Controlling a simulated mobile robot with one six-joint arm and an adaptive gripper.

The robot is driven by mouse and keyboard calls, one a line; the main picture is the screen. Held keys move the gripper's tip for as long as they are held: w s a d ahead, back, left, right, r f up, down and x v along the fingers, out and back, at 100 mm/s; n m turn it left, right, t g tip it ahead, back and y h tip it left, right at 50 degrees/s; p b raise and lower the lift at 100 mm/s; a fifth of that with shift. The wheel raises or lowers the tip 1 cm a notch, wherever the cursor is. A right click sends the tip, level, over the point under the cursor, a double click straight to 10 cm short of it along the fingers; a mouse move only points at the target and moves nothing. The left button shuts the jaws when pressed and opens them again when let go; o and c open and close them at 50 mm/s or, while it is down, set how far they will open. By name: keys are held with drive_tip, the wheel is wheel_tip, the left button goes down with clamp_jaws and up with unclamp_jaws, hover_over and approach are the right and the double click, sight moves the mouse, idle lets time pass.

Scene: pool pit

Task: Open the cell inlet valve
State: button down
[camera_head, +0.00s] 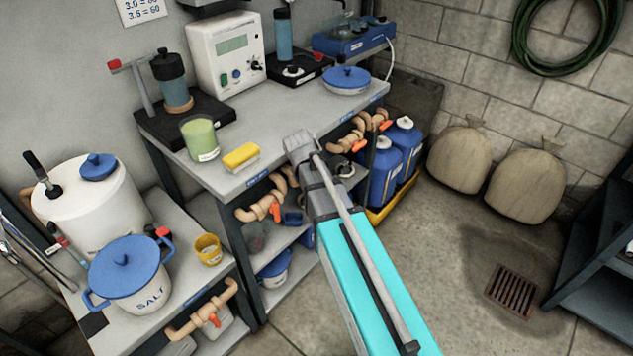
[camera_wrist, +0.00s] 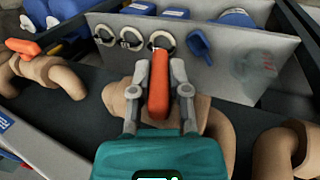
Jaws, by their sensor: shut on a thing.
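In the wrist view my gripper (camera_wrist: 159,80) is shut on an orange valve handle (camera_wrist: 158,100), one grey finger on each side of it. The handle points up and down in that picture and sits on a tan pipe (camera_wrist: 200,112), partly hidden by the gripper. In the head view my arm reaches to the front edge of the grey bench; the gripper and the held handle cannot be made out there. Other orange handles show under the bench in the head view, at left (camera_head: 276,210) and right (camera_head: 359,146). No readable label tells which valve is held.
A second orange handle (camera_wrist: 36,47) is close by at left in the wrist view. A panel (camera_wrist: 215,45) with several rings is beyond the pipe. A yellow sponge (camera_head: 241,155) and green beaker (camera_head: 200,138) stand on the bench. Floor by the drain (camera_head: 512,291) is clear.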

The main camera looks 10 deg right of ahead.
drive_tip(key=c, duration=0.6)
unclamp_jaws()
drive_tip(key=shift+s+r, duration=0.1)
drive_tip(key=shift+s, duration=0.15)
